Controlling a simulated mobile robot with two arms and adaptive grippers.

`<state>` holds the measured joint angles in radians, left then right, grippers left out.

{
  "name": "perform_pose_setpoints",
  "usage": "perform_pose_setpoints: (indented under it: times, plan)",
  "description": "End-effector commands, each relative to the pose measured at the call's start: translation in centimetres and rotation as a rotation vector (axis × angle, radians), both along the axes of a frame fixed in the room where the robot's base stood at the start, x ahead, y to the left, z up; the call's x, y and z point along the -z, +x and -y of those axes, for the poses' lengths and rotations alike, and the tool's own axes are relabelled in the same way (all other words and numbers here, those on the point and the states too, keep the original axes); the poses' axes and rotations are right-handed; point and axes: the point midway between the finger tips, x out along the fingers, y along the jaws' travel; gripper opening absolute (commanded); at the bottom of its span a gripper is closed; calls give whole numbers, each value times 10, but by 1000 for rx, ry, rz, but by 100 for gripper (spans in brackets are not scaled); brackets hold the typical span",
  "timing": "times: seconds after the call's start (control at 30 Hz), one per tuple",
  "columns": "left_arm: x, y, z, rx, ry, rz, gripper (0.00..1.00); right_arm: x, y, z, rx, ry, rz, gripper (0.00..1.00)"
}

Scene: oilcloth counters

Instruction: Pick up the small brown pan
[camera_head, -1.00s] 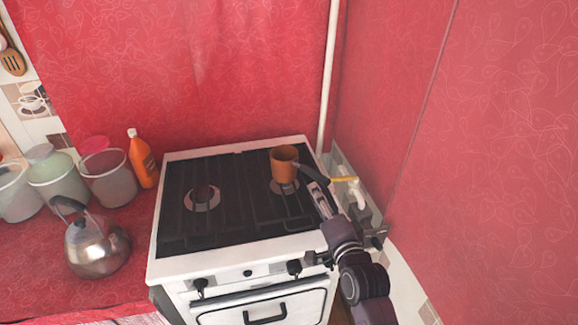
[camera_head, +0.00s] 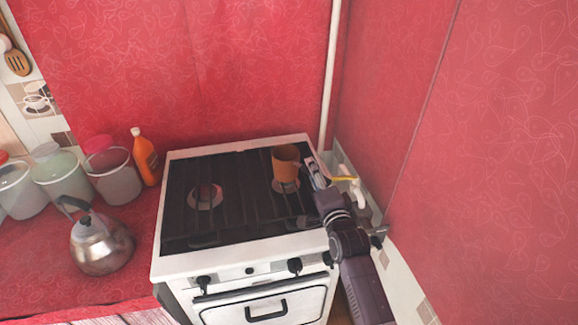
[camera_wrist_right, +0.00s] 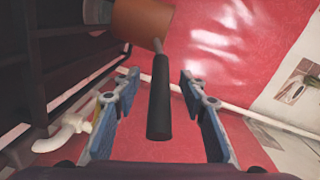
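The small brown pan (camera_head: 286,160) stands on the back right burner of the stove in the head view. In the right wrist view the pan (camera_wrist_right: 141,20) is at the top, and its dark handle (camera_wrist_right: 159,100) points down between my fingers. My right gripper (camera_wrist_right: 160,85) is open around the handle, with a gap on each side. In the head view my right gripper (camera_head: 317,172) is just right of the pan and hides its handle. My left gripper is out of view.
The white stove (camera_head: 240,262) has a dark grate. A kettle (camera_head: 98,243), several containers and an orange bottle (camera_head: 145,158) stand on the red counter at left. A narrow shelf with a white tap-like item (camera_head: 357,190) and the red wall lie close at right.

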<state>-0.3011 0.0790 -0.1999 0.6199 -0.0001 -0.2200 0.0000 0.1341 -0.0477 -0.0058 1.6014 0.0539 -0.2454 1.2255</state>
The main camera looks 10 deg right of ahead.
Motion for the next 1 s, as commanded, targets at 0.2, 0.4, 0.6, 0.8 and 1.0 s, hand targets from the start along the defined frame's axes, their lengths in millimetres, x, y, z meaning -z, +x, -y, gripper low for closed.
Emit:
perform_pose_setpoints:
  times: [0.2, 0.4, 0.6, 0.8, 1.0]
  plan:
    - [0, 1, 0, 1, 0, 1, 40, 0, 0, 0, 0, -1, 0, 31]
    - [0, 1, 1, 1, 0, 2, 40, 0, -1, 0, 0, -1, -1, 9]
    - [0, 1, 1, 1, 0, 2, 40, 1, -1, 0, 0, -1, -1, 0]
    - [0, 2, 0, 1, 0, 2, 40, 1, -1, 0, -1, -1, -2, 0]
    - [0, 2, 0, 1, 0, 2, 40, -4, 0, 0, 0, 0, 8, 0]
